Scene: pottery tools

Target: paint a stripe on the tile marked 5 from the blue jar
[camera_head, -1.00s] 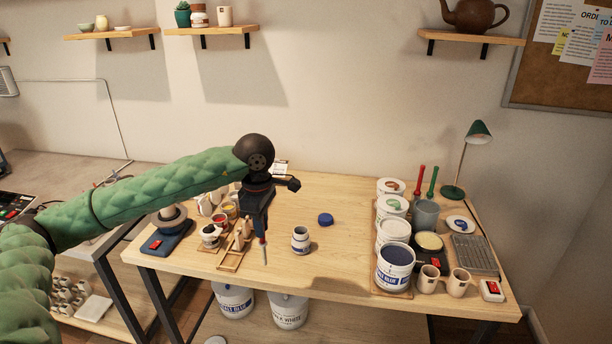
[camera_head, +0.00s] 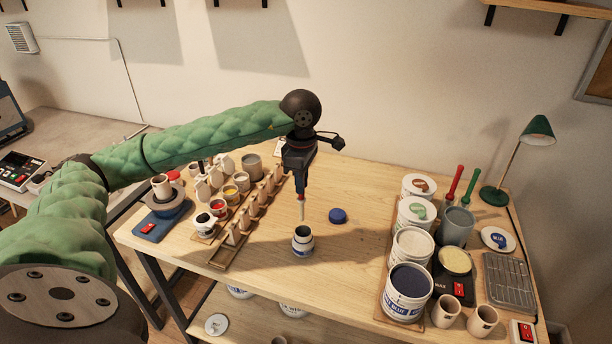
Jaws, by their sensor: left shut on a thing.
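My left gripper (camera_head: 302,190) points down over the table, shut on a thin brush (camera_head: 301,210) with a red band and a pale lower end. The small open jar (camera_head: 303,246), white with a dark blue band, stands upright just below. The brush's lower end is above the jar's mouth, apart from it as far as I can see. A blue lid (camera_head: 338,215) lies on the table to the right of the jar. Small upright tiles stand in a wooden rack (camera_head: 222,257) to the left; I cannot read a 5 on any. My right gripper is out of view.
Small paint cups (camera_head: 204,224) stand left of the rack. Large paint tubs, including a dark blue one (camera_head: 408,284), crowd the right side with mugs (camera_head: 446,311) and a green lamp (camera_head: 538,130).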

